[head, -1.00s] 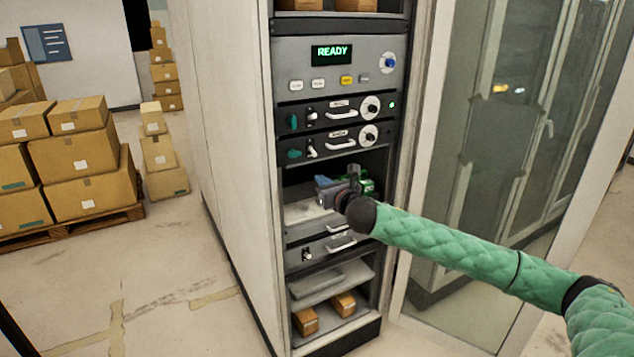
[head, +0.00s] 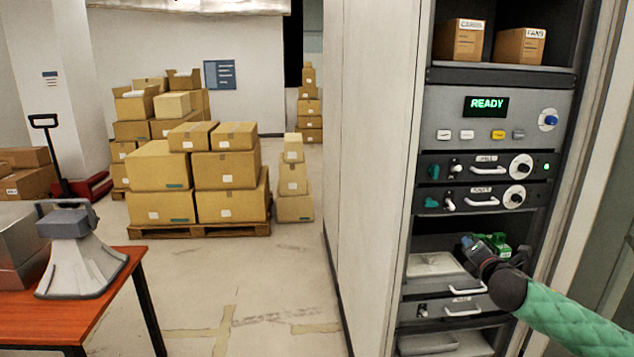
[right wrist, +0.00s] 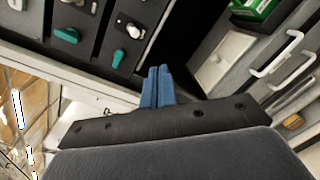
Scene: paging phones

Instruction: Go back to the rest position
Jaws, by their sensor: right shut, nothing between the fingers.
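My right gripper (head: 468,242) is in front of the open bay of the equipment rack, its arm coming in from the lower right. In the right wrist view its blue fingers (right wrist: 156,86) are together with nothing between them. A green item (head: 497,241) sits in the bay just behind the gripper, partly hidden by it; it also shows at the top of the right wrist view (right wrist: 252,8). My left gripper is in neither view.
The rack (head: 375,150) has a READY display (head: 486,105), drawers with white handles and small boxes (head: 519,46) on top. A table (head: 112,285) with a grey horn-shaped device (head: 78,258) stands at left. Stacked cartons (head: 231,170) stand on a pallet behind. The floor between is clear.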

